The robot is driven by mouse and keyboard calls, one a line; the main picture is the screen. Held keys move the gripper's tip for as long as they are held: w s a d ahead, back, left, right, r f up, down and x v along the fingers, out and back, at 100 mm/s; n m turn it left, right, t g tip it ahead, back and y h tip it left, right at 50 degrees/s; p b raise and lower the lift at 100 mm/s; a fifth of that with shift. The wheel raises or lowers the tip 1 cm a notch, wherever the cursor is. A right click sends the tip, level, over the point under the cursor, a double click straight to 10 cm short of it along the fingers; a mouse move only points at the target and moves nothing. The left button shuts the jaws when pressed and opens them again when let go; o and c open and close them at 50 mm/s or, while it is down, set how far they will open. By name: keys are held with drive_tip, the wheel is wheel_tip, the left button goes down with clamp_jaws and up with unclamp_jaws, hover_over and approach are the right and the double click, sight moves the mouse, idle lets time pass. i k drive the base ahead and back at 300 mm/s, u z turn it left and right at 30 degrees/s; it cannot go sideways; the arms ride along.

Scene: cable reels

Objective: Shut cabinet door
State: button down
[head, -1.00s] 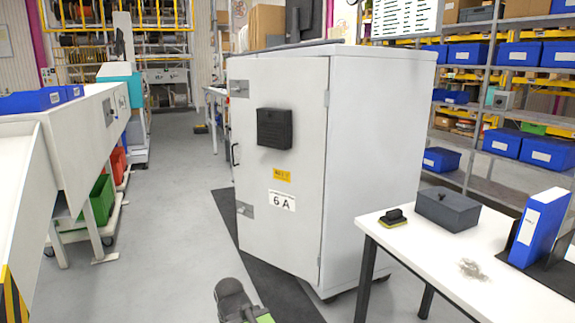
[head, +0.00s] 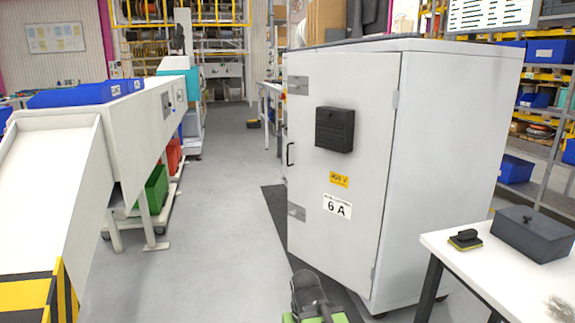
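The cabinet (head: 455,165) is a tall white box to the right of the middle. Its white door (head: 335,215) faces me, with hinges along its right edge and a dark handle (head: 290,153) near its left edge. The door carries a black box (head: 334,129), a yellow label and a "6 A" sign. Part of my arm, dark with green, shows at the bottom edge in front of the door. My gripper's fingers do not show.
A white table (head: 470,262) with a grey box (head: 535,232) and a yellow-black brush (head: 465,240) stands at right, close to the cabinet. A white chute (head: 50,190) with a striped end and a conveyor fill the left. The grey floor between is clear.

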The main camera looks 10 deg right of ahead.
sight(339, 199)
drive_tip(key=u, duration=0.1)
drive_tip(key=i, duration=1.25)
drive_tip(key=u, duration=1.7)
drive_tip(key=k, duration=0.6)
drive_tip(key=z, duration=0.1)
drive_tip(key=i, duration=0.55)
drive_tip(key=u, duration=0.05)
